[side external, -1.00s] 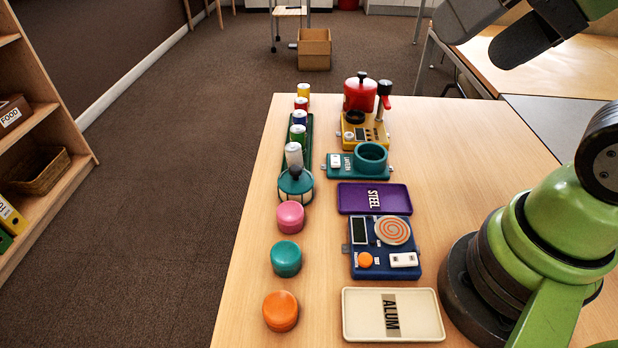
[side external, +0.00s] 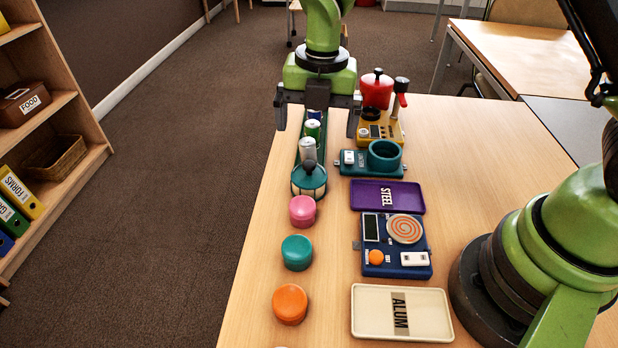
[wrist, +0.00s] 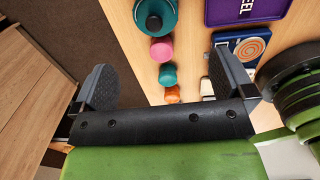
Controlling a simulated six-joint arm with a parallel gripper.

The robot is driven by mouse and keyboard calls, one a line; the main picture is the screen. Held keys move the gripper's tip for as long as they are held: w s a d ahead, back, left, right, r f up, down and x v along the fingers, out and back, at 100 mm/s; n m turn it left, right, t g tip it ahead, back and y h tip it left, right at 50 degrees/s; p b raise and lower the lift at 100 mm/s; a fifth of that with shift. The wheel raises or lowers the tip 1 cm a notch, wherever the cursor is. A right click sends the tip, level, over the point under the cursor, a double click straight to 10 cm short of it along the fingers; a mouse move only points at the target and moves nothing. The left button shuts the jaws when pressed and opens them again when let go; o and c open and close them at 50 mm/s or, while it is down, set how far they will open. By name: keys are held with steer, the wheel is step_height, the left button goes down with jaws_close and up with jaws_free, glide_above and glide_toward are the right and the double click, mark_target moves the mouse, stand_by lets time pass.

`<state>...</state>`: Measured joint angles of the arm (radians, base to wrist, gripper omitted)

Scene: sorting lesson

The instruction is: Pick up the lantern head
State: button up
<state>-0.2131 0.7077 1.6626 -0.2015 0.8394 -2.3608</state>
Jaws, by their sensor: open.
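The lantern head (side external: 310,182), a teal caged piece with a dark knob on top, stands on the table at the near end of the can row. In the wrist view it shows at the top edge (wrist: 167,12), partly cut off. My gripper (side external: 317,122) is open and empty, pointing down above the row of cans, farther back than the lantern head and apart from it. The wrist view shows its two dark fingers (wrist: 166,80) spread wide. A teal fixture (side external: 357,170) with a ring-shaped cup sits to the right of the lantern head.
Pink (side external: 302,211), teal (side external: 297,252) and orange (side external: 290,304) round pieces line the left side. A purple STEEL tray (side external: 415,196), a blue scale unit (side external: 400,269) and a cream ALUM tray (side external: 440,329) lie to the right. A yellow machine (side external: 370,141) with a red vessel (side external: 376,92) stands at the back.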

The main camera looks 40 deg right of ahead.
mark_target(312, 166)
steer(key=f+n, duration=0.1)
steer(key=f, duration=0.1)
steer(key=f+n, duration=0.1)
steer(key=f, duration=0.4)
steer(key=shift+w+a+f+n+g, duration=0.25)
steer(key=shift+f+n+g, duration=0.05)
steer(key=shift+f+n, duration=0.1)
steer(key=shift+w+f, duration=0.15)
steer(key=shift+f, duration=1.2)
steer(key=shift+w+f, duration=0.1)
steer(key=shift+f, duration=1.25)
steer(key=shift+c, duration=0.5)
steer(key=c, duration=0.9)
